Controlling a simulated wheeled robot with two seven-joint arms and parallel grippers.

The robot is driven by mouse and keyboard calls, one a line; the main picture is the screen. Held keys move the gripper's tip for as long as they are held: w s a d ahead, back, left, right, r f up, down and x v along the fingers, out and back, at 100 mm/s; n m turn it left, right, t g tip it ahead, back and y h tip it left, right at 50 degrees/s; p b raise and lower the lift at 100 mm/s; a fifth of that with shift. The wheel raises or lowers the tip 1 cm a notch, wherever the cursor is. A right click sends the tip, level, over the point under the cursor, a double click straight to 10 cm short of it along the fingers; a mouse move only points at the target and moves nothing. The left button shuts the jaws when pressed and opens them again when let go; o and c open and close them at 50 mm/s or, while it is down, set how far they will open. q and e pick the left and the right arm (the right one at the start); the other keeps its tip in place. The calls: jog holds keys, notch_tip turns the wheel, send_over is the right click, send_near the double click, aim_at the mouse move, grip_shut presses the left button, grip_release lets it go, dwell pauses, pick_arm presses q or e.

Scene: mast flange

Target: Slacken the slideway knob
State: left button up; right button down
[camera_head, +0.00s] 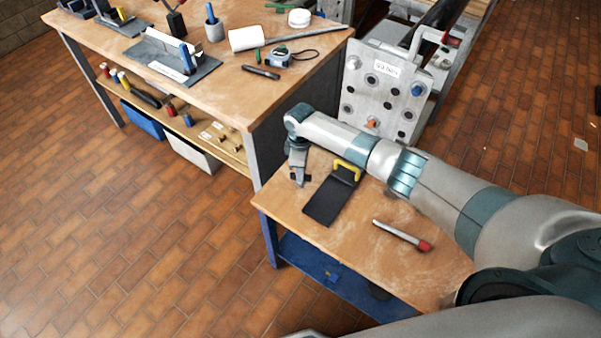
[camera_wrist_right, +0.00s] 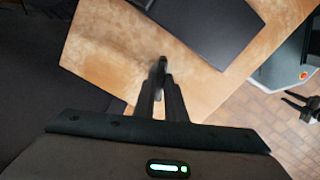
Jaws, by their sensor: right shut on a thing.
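In the head view my right gripper (camera_head: 298,178) points down over the left part of the small wooden table, beside a black plate. In the right wrist view its fingers (camera_wrist_right: 160,92) are nearly together on a small dark thing (camera_wrist_right: 160,66), too unclear to name. An upright grey plate (camera_head: 352,98) carries a blue knob (camera_head: 416,90) and an orange knob (camera_head: 372,123); I cannot tell whether either is the slideway knob. My right gripper is apart from both. A dark two-pronged shape, apparently my left gripper (camera_wrist_right: 301,107), shows with its prongs apart at the wrist view's right edge.
The small table (camera_head: 290,205) holds the black plate (camera_head: 328,202) with a yellow handle (camera_head: 348,165) and a red-ended rod (camera_head: 402,235). A larger bench (camera_head: 225,80) at the back left carries several tools, a white cylinder (camera_head: 247,39) and a tape measure (camera_head: 280,57). Tiled floor lies free at left.

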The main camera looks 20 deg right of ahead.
jog(key=n+b, duration=0.1)
jog(key=n, duration=0.4)
jog(key=shift+f+n, duration=0.15)
jog(key=shift+n, duration=0.15)
jog(key=shift+s+n+b, duration=0.1)
jog(key=shift+n+b, duration=0.55)
jog(key=shift+n, duration=1.35)
jog(key=c, duration=1.8)
grip_release()
